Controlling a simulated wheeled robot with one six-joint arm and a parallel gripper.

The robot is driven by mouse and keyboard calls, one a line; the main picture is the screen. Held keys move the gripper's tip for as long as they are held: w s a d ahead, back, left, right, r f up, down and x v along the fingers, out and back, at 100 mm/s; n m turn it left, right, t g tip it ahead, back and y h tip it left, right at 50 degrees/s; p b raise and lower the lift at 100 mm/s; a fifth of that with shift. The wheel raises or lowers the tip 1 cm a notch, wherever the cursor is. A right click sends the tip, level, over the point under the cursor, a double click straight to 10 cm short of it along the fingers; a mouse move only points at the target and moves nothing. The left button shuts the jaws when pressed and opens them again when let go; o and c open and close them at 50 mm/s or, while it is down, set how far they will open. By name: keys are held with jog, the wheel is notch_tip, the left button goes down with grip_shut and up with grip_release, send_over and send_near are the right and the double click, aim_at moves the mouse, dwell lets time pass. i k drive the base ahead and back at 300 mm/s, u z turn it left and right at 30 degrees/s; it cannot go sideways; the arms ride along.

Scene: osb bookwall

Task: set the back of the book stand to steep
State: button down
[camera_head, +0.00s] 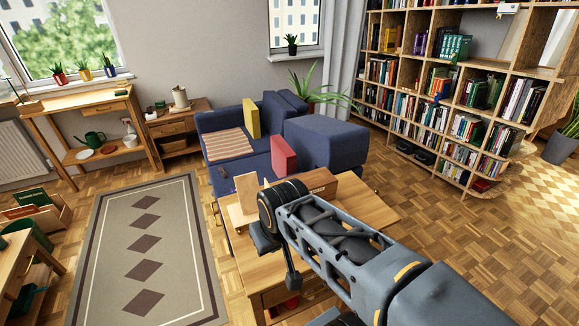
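A light wooden book stand (247,191) seems to stand on the wooden table (378,213) in front of the sofa. Its upright panel shows just left of my wrist. Its lower part is partly hidden by my arm, and the angle of its back cannot be read clearly. My arm reaches in from the lower right over the table. My gripper (264,240) is at the arm's far end, close to the stand in the picture and in front of it. Its fingers are dark and small, and I cannot tell whether they are open or whether they touch anything.
A brown wooden box (319,184) sits on the table right of the stand. Behind is a blue sofa (338,142) with a red cushion (284,156) and a yellow cushion (251,118). A patterned rug (180,220) lies left. Open parquet lies right, before the bookshelves (408,104).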

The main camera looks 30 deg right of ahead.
aim_at(247, 186)
jog(key=z, duration=0.7)
jog(key=k, duration=1.3)
jog(key=u, duration=0.15)
jog(key=i, duration=0.55)
jog(key=u, duration=0.7)
jog(key=i, duration=0.95)
jog(key=z, duration=0.3)
